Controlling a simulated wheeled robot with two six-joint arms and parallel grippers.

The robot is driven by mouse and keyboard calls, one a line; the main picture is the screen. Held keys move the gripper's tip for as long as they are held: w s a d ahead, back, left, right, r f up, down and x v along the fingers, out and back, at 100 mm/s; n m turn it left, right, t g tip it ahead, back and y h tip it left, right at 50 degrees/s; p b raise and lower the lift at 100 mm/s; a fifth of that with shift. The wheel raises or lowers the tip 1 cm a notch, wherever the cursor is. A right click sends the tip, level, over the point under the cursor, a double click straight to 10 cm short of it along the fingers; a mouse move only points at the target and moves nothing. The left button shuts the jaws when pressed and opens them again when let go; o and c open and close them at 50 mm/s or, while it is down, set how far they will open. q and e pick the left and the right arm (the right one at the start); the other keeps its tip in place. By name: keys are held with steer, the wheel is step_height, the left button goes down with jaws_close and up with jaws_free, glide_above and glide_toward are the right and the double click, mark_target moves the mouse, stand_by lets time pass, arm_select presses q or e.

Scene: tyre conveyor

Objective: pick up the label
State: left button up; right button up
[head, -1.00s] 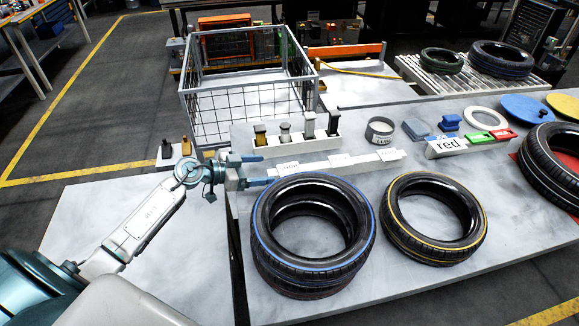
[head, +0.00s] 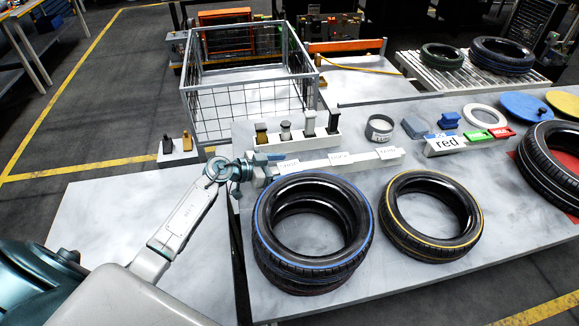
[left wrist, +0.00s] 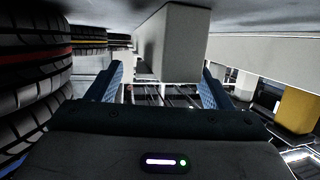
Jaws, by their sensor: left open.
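A long white strip (head: 318,164) lies on the table behind the tyres. My left gripper (head: 270,168) is at the strip's left end, close to the left label. In the left wrist view my left gripper (left wrist: 164,88) has its blue fingers apart, with the end of a pale block (left wrist: 172,42) ahead, between the fingers in the picture. I cannot tell whether it touches them. My right gripper is not in view.
A blue-striped tyre stack (head: 265,250) and a yellow-striped tyre (head: 410,245) stand in front of the strip. A white rack (head: 300,145) with several small pieces is behind it. A wire cage (head: 250,100) is beyond.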

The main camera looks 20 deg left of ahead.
arm_select(q)
steer(key=c, duration=1.1)
